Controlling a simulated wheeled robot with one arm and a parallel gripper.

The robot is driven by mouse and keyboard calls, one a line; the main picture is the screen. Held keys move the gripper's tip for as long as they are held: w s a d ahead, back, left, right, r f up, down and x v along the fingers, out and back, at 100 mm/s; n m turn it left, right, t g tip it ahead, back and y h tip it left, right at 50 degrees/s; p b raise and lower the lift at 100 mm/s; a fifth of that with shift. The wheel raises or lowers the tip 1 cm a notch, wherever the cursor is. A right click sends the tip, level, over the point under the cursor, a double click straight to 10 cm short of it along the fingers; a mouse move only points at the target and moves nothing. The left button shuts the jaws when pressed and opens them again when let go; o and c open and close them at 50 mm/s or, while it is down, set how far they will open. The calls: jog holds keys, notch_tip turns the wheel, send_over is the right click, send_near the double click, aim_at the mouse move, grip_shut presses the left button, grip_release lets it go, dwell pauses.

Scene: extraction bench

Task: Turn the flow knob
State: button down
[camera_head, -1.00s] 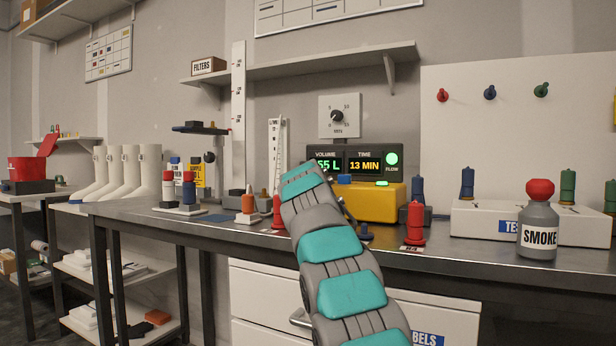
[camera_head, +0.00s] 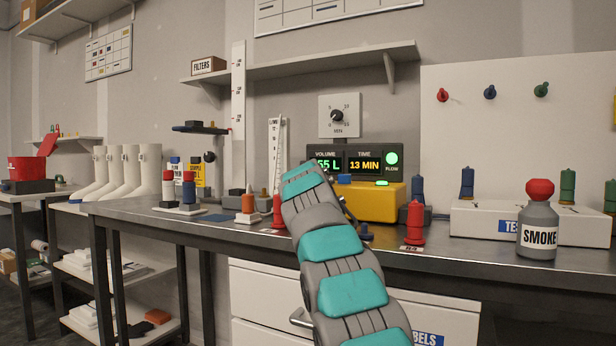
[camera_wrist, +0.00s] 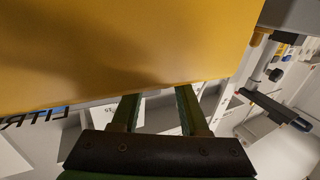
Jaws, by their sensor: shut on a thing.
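The yellow pump unit (camera_head: 383,203) stands on the bench, with a blue part (camera_head: 344,179) on top. Its display (camera_head: 355,163) reads 13 MIN under TIME and a partly covered volume ending in 5 L; a green FLOW light (camera_head: 392,158) glows. My teal and grey arm reaches up to the unit's left side and covers part of it. In the wrist view, the yellow body (camera_wrist: 120,45) fills the upper part. My gripper (camera_wrist: 157,98) is shut with its fingers held apart, tips at the yellow body's edge. The flow knob between them is hidden in both views.
A red fitting (camera_head: 415,223) stands just right of the unit, near the bench edge. A red cone (camera_head: 278,212) stands left of my arm. A grey SMOKE bottle (camera_head: 539,225) is at the right. A dial (camera_head: 338,116) hangs on the wall above.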

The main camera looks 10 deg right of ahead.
jog(key=shift+r+n+y+p, duration=0.2)
jog(key=shift+n+y+p, duration=0.15)
jog(key=shift+p, duration=0.35)
jog(key=shift+f+y+p, duration=0.15)
jog(key=shift+y+p, duration=0.2)
jog(key=shift+y, duration=0.1)
jog(key=shift+c, duration=2.1)
grip_release()
jog(key=shift+s+r+p, duration=0.1)
jog(key=shift+r+p, duration=0.25)
jog(key=shift+r, duration=1.4)
jog(key=s+r+b, duration=0.1)
jog(key=s+b, duration=0.1)
jog(key=s, duration=1.3)
jog(key=shift+s+r, duration=0.2)
jog(key=shift+s, duration=0.2)
